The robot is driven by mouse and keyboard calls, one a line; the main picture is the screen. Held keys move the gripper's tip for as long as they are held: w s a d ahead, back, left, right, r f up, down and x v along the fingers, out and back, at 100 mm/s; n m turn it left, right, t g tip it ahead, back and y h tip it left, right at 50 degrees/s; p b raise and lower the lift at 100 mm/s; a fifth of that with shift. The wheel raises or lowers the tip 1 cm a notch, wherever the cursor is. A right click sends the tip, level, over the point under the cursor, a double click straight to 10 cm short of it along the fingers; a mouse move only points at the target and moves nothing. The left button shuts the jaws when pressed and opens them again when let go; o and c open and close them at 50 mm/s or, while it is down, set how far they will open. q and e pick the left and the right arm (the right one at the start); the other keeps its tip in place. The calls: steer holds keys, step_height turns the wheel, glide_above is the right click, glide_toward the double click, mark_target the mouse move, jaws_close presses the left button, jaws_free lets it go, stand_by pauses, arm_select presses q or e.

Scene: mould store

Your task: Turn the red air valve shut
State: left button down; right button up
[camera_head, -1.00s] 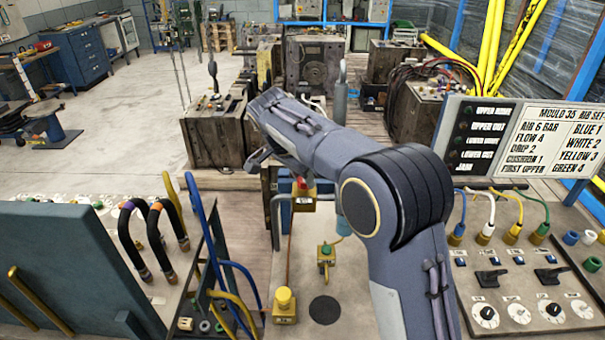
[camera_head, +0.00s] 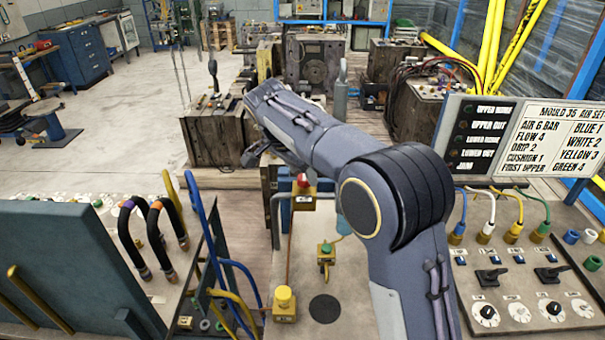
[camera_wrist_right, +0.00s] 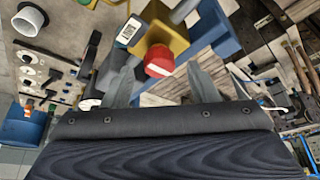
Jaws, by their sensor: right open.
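The red air valve (camera_head: 302,181) is a red knob on a brass-yellow body at the back of the bench, beside a grey pipe. In the right wrist view the red knob (camera_wrist_right: 158,60) shows between the two grey fingers. My right gripper (camera_wrist_right: 161,72) is open, with a finger on either side of the knob and gaps visible. I cannot tell how deep the knob sits between the fingers. In the head view the right gripper (camera_head: 254,156) is mostly hidden by its own arm, up and left of the valve. My left gripper is not in view.
A yellow button (camera_head: 284,300) and a green button (camera_head: 326,252) stand on the bench in front of the valve. A panel with dials and black switches (camera_head: 545,273) is at right. Hoses (camera_head: 205,230) and a dark teal block (camera_head: 60,270) are at left.

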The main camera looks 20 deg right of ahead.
steer(key=v, duration=0.6)
steer(key=shift+r, duration=0.2)
steer(key=s+d+f+n+y, duration=0.3)
steer(key=s+d+n+y, duration=0.25)
steer(key=s+d, duration=0.75)
steer(key=s+a+f+n+t+y, duration=0.1)
steer(key=s+a+f+n, duration=0.1)
steer(key=s, duration=0.8)
steer(key=s+a+f+n+t+y, duration=0.1)
steer(key=s+a+f+n+t, duration=0.1)
steer(key=s+f, duration=0.4)
steer(key=s+a+n, duration=0.1)
steer(key=s+a, duration=0.1)
steer(key=s, duration=0.3)
steer(key=shift+f+t, duration=0.3)
steer(key=shift+f, duration=0.1)
steer(key=shift+a, duration=0.1)
